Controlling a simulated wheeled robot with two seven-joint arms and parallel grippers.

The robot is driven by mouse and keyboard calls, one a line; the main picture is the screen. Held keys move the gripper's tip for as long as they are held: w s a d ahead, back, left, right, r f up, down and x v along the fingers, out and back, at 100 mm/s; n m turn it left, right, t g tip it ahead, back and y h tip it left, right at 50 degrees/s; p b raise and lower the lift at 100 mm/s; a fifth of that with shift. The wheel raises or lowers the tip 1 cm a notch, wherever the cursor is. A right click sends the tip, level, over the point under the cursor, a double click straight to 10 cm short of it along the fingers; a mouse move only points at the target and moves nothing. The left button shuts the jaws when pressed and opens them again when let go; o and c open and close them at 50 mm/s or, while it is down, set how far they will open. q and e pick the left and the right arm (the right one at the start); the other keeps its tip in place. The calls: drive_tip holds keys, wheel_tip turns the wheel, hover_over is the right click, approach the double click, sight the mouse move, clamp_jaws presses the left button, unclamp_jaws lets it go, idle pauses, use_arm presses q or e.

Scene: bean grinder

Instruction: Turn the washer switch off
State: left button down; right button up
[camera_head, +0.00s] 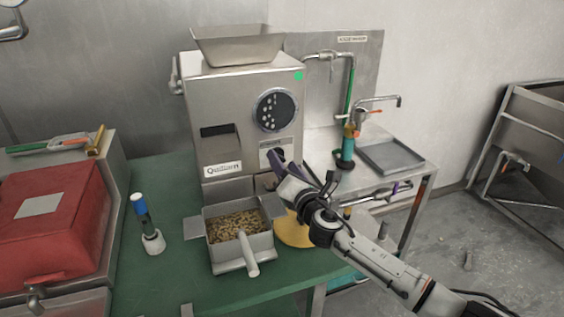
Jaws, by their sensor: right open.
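The steel grinder (222,110) stands on the green table, with a hopper on top and a round dark dial on its front. A small labelled switch panel (272,146) sits below the dial; its switch is partly hidden behind my gripper, and I cannot read its position. My right gripper (277,164) is at the grinder's lower right front, just below this panel, fingers pointing up and left. It is open; I cannot tell whether it touches the grinder. No part is clearly marked as the washer. My left gripper does not show.
A tray of beans (240,222) with a white handle juts out below the grinder. A yellow bowl (292,232) is partly behind my right arm. A side table with taps (362,118) and a basin (391,154) is right.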

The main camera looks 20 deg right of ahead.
drive_tip(key=shift+w, duration=0.95)
drive_tip(key=c, duration=1.1)
drive_tip(key=shift+m, duration=0.3)
drive_tip(key=m+b, duration=0.2)
drive_tip(key=m, duration=0.7)
drive_tip(key=shift+f, duration=0.15)
drive_tip(key=shift+m, duration=0.3)
